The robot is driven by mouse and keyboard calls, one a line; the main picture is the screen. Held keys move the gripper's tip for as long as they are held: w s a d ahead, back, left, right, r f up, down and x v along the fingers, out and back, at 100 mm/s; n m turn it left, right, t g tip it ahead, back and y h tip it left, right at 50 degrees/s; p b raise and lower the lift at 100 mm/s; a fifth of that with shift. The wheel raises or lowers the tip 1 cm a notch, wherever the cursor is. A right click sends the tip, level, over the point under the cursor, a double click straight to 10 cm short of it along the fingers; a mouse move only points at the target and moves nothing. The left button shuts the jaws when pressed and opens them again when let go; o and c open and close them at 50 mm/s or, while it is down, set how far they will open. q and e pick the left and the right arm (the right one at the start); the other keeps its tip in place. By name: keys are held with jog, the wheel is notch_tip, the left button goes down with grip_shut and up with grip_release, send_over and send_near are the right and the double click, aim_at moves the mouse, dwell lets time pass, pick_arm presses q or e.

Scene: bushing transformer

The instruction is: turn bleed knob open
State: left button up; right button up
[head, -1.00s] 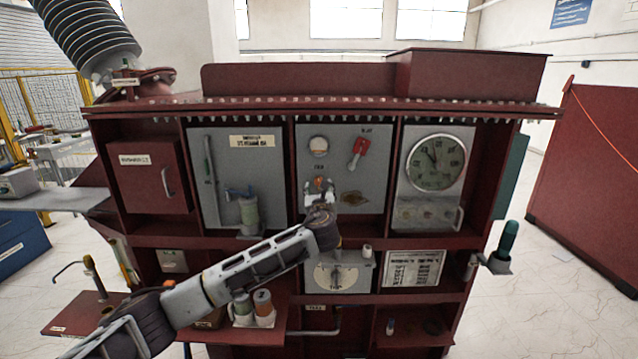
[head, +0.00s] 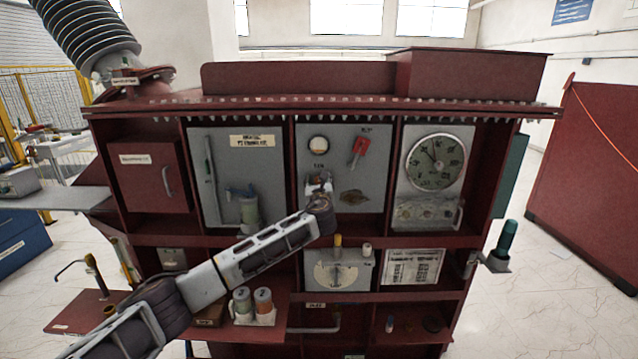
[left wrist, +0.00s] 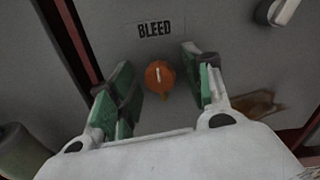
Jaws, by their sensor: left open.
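The bleed knob (left wrist: 159,76) is a round orange knob with a white line on it, on a grey panel under a label reading BLEED (left wrist: 154,28). In the left wrist view the line stands nearly upright. My left gripper (left wrist: 160,84) is open, with one green-padded finger on each side of the knob and a visible gap on both sides. In the head view my left gripper (head: 319,184) is in front of the middle grey panel (head: 375,150) and hides most of the knob. My right gripper does not show.
A red lever (head: 358,150) and a round gauge (head: 318,145) are above the knob on the same panel. A brown plate (head: 353,197) is at its lower right. A dial box (head: 338,272) sits below, and a large gauge (head: 436,162) is to the right.

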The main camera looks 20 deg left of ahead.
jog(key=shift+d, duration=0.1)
pick_arm(q)
jog(key=c, duration=1.1)
jog(key=shift+o, duration=0.2)
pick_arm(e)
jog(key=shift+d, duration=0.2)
